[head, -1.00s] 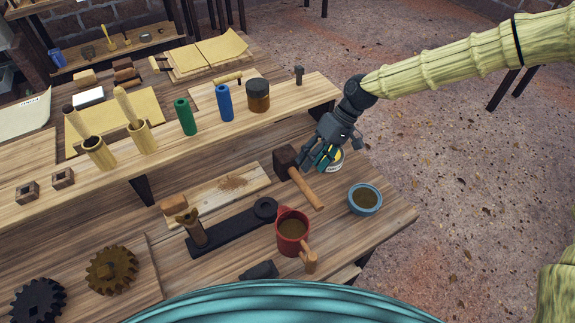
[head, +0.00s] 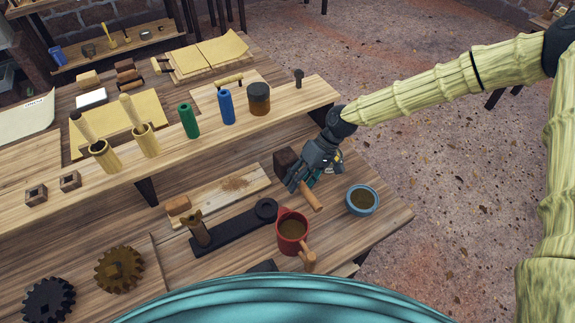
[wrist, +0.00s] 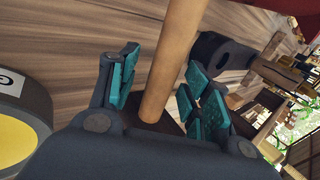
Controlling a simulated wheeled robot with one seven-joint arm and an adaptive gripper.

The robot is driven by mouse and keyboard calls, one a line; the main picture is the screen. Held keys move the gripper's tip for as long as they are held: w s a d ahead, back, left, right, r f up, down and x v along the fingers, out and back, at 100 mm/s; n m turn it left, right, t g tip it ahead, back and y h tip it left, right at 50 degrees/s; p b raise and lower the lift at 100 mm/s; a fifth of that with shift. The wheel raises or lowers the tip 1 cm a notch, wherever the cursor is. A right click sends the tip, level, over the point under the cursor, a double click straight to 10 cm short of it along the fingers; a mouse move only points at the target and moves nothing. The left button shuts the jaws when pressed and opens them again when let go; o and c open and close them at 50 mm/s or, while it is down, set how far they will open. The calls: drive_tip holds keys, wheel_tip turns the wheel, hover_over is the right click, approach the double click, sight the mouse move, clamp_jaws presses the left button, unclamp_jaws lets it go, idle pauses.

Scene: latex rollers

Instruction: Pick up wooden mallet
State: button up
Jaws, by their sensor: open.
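The wooden mallet lies on the workbench, with its dark head (head: 283,160) toward the raised shelf and its lighter handle (head: 312,200) pointing toward the front right. My gripper (head: 300,182) is over the mallet and hides the middle of it in the head view. In the wrist view the mallet handle (wrist: 172,62) runs between the two teal-padded fingers of my gripper (wrist: 160,90). The fingers are apart, with a visible gap on each side of the handle. The mallet's head is mostly hidden behind the gripper body in the wrist view.
A red mug (head: 292,232) and a blue bowl (head: 362,199) stand close to the handle's end. A black strap-like tool (head: 235,229) lies left of the mallet. The raised shelf (head: 310,97) is behind.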

clamp_jaws()
idle(0.3)
drive_tip(key=shift+r, duration=0.1)
